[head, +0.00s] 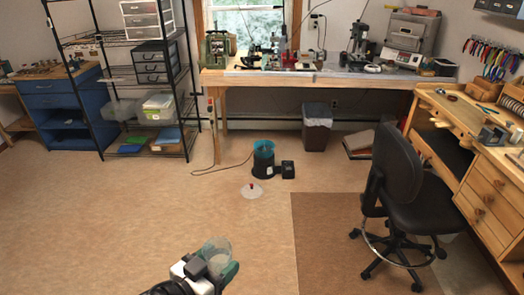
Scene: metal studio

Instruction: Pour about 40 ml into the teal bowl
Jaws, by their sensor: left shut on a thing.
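My left gripper (216,270) reaches in at the bottom of the head view, with white and dark green parts. It is shut on a clear, see-through cup (216,248). The cup's rim is up near the gripper's far end; I cannot make out how much liquid is in it. A teal, bowl-like vessel (264,147) sits on top of a black round base on the floor, well beyond the gripper. I cannot tell whether it is the task's teal bowl; no other teal bowl shows. My right gripper is not in view.
A clear disc with a red knob (252,190) lies on the floor before the black base (264,166). A black swivel chair (405,185) and wooden workbench (470,150) stand at right. A long bench (310,78) and shelf rack (150,75) are behind. The near left floor is clear.

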